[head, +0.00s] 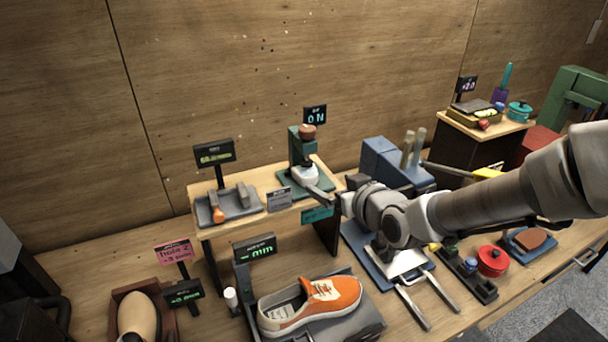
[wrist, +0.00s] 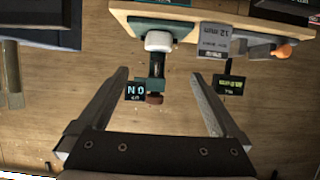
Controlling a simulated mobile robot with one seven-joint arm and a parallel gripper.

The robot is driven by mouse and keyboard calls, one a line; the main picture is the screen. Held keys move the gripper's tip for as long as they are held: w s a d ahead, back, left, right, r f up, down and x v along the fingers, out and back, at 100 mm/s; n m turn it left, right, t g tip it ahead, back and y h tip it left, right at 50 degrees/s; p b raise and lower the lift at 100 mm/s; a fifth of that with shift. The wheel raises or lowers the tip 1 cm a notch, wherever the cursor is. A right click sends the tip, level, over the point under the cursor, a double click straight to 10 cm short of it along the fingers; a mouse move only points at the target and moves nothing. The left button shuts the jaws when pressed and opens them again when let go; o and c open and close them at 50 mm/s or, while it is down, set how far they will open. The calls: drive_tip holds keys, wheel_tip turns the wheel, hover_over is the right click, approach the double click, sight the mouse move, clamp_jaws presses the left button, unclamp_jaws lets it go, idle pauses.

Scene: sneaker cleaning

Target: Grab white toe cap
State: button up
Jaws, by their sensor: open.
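The white toe cap (head: 306,174) sits on the green press stand on the raised wooden shelf. It also shows in the upside-down wrist view (wrist: 158,41), roughly centred between the lines of my two fingers and beyond their tips. My gripper (head: 322,195) is just right of and in front of the cap in the head view, partly hidden by my own wrist. In the wrist view my gripper (wrist: 158,76) has its fingers wide apart with nothing between them. I cannot tell the exact distance to the cap.
The green press stand (head: 295,145) rises behind the cap, with an "ON" display (head: 315,115) above. A "12 mm" sign (wrist: 214,40) and a grey tray (head: 230,208) share the shelf. An orange sneaker (head: 335,295) lies below. Blue blocks (head: 385,160) stand to the right.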

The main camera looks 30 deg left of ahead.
drive_tip(key=p, duration=0.1)
approach(307, 170)
drive_tip(key=x, duration=0.4)
drive_tip(key=shift+s+a+f, duration=0.1)
drive_tip(key=shift+p+x, duration=1)
drive_tip(key=shift+x, duration=2.2)
drive_tip(key=shift+f, duration=0.1)
drive_tip(key=shift+c, duration=0.3)
drive_tip(key=c, duration=1.1)
drive_tip(key=shift+c, duration=0.3)
drive_tip(key=shift+r, duration=0.2)
